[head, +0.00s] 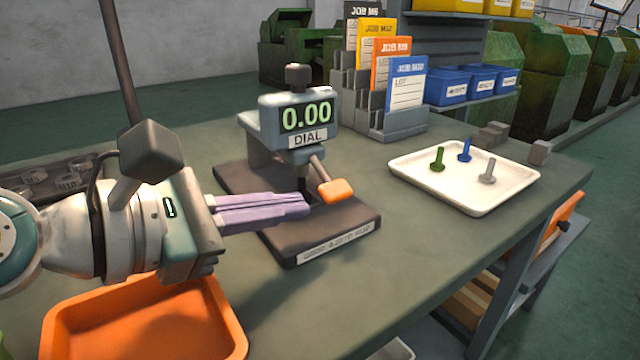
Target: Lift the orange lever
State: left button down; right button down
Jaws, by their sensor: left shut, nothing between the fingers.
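The orange lever (336,191) sticks out from the right front of a grey dial gauge (297,122) on a dark base. It slants down to the right and ends in an orange tip. The gauge display reads 0.00. My left gripper (306,205) comes in from the left with purple fingers shut and nothing between them. Its fingertips are just left of the lever's tip, in front of the gauge column, with a small gap showing. My right gripper is not in view.
A white tray (412,174) with green, blue and grey bolts stands to the right. Job cards in a holder (398,122) stand behind it. An orange tray (62,342) lies at the front left. The bench (330,310) is clear in front of the gauge base.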

aim_at(326, 177)
pick_arm(q)
jog(key=shift+b+x, duration=0.45)
jog(key=shift+x, duration=1.5)
